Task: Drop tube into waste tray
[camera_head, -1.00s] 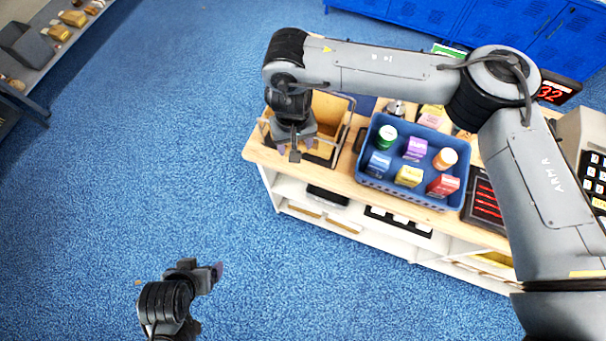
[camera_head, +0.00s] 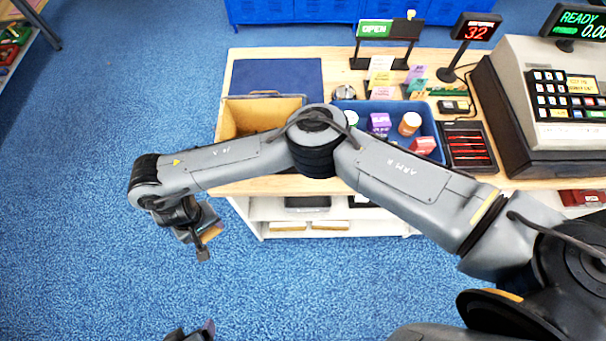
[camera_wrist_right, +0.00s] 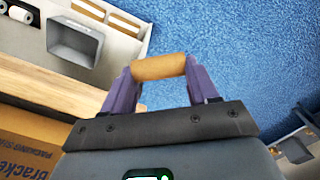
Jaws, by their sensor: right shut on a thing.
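My right gripper (camera_head: 208,243) is shut on a brown cardboard tube and hangs over the blue floor, left of the counter. In the right wrist view the tube (camera_wrist_right: 158,67) lies crosswise between the two purple fingertips. In the head view only a small part of the tube (camera_head: 212,234) shows. A grey open tray (camera_wrist_right: 75,45), which looks empty, sits on a pale shelf at the upper left of the right wrist view, apart from the tube. My left gripper (camera_head: 196,331) is cut off at the bottom edge of the head view; its jaws cannot be made out.
The wooden counter (camera_head: 340,65) holds an open cardboard carton (camera_head: 262,108), a blue bin (camera_head: 432,128) of small boxes and bottles, and a cash register (camera_head: 515,90). Part of a shelf (camera_head: 25,50) shows at the upper left. The blue floor between is clear.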

